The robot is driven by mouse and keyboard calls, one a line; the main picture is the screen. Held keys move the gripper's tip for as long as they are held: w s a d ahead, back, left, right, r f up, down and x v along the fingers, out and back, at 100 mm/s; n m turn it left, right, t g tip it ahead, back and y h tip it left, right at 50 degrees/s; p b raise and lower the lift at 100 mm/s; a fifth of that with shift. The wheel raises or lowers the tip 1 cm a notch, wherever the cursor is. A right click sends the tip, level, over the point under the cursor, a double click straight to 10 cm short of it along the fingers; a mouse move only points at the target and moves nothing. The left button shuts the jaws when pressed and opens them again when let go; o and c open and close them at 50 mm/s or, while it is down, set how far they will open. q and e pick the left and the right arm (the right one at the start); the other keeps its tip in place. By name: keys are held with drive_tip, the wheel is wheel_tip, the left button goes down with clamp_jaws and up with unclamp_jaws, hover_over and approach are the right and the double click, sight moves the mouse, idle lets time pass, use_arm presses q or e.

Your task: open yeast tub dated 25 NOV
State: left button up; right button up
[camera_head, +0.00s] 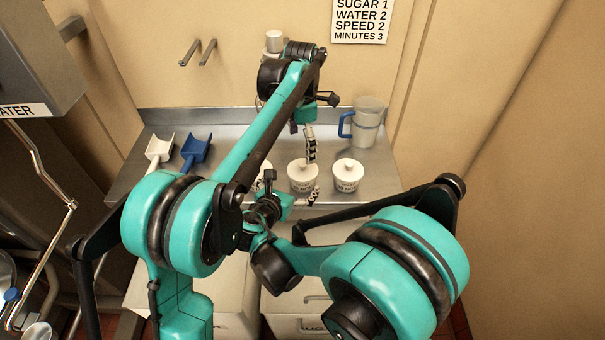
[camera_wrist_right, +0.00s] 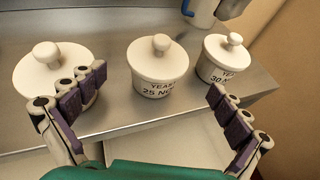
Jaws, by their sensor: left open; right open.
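The yeast tub with the 25 NOV label (camera_wrist_right: 158,70) is the middle of three white lidded tubs in the right wrist view. It stands upright with its knobbed lid on, and also shows in the head view (camera_head: 303,180). My right gripper (camera_wrist_right: 156,82) is open, its fingers spread on either side in front of this tub, holding nothing. In the head view my right gripper (camera_head: 291,188) is low at the counter's front edge. My left gripper (camera_head: 304,141) is open and empty, above and just behind the middle tub; one finger hangs near its knob.
A tub labelled 30 N... (camera_wrist_right: 228,60) stands right. The left tub (camera_wrist_right: 48,72) is partly behind my finger, its label unseen. On the steel counter (camera_head: 222,185) are a jug (camera_head: 368,122), a white scoop (camera_head: 159,148) and a blue scoop (camera_head: 196,150). A wall rises behind.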

sight(303, 163)
use_arm(q)
drive_tip(key=shift+w+d, duration=0.1)
drive_tip(key=shift+d, duration=0.05)
use_arm(e)
drive_tip(key=shift+w+a+f, duration=0.1)
drive_tip(key=shift+w, duration=0.1)
drive_tip(key=x, duration=0.7)
drive_tip(key=shift+w, duration=0.1)
drive_tip(key=c, duration=1.7)
use_arm(q)
drive_tip(key=shift+o, duration=0.2)
drive_tip(key=r+m, duration=0.1)
drive_tip(key=m, duration=0.1)
drive_tip(key=a+r+m+h, duration=0.1)
drive_tip(key=r+m, duration=0.1)
drive_tip(key=m, duration=0.1)
drive_tip(key=shift+w+a+r, duration=0.1)
drive_tip(key=shift+w+r, duration=0.05)
drive_tip(key=shift+r, duration=0.15)
drive_tip(key=shift+m, duration=0.7)
drive_tip(key=f, duration=0.3)
drive_tip(key=d+f, duration=0.1)
drive_tip(key=f, duration=0.7)
drive_tip(key=shift+d+f, duration=0.1)
drive_tip(key=shift+d, duration=0.05)
